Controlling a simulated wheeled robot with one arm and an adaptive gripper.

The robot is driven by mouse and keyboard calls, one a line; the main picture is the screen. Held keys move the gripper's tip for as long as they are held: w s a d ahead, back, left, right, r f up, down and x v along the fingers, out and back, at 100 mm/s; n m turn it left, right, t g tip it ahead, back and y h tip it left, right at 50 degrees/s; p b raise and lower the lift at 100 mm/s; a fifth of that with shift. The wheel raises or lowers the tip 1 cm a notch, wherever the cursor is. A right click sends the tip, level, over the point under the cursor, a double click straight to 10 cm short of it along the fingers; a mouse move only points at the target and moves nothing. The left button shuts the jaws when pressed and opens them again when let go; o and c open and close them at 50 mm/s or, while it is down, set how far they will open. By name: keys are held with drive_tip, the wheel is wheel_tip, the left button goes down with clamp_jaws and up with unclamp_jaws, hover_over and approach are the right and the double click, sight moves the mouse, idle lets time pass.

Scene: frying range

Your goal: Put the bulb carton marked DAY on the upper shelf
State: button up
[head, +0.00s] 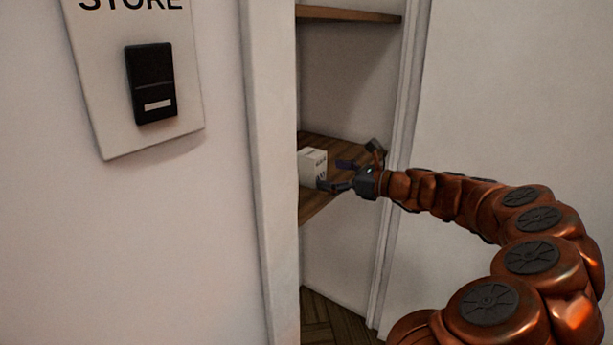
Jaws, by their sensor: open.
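A small white carton (312,166) with dark print stands on the lower wooden shelf (318,206) inside the store alcove. Its left part is cut off by the door frame, and the print is too small to read surely. My gripper (336,174) is open just to the right of the carton, fingers pointing left toward it. The lower finger overlaps the carton's right edge in the picture; I cannot tell whether it touches. The upper shelf (350,15) shows at the top of the opening, and its visible part is bare.
A white door frame (268,170) borders the opening on the left and hides part of both shelves. A black switch (151,84) is on a plate marked STORE (92,70). A wall closes the right side. Open space lies between the shelves.

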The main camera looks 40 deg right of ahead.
sight(321, 167)
drive_tip(key=shift+w+d+f+m+t+b, duration=0.15)
drive_tip(key=shift+d+f+m+t, duration=0.1)
drive_tip(key=shift+d+m, duration=0.25)
drive_tip(key=shift+d+f+m+t+b, duration=0.15)
drive_tip(key=shift+d+m+t, duration=0.1)
drive_tip(key=shift+d+m, duration=0.25)
drive_tip(key=shift+w+r, duration=0.1)
drive_tip(key=shift+w, duration=0.05)
drive_tip(key=shift+r+b+x, duration=0.15)
drive_tip(key=shift+b+x, duration=0.25)
drive_tip(key=shift+x, duration=1.5)
drive_tip(key=shift+r+b+x, duration=0.15)
drive_tip(key=shift+b+x, duration=0.2)
drive_tip(key=shift+x, duration=1.5)
drive_tip(key=c, duration=1.4)
drive_tip(key=shift+o, duration=0.2)
drive_tip(key=shift+r, duration=0.1)
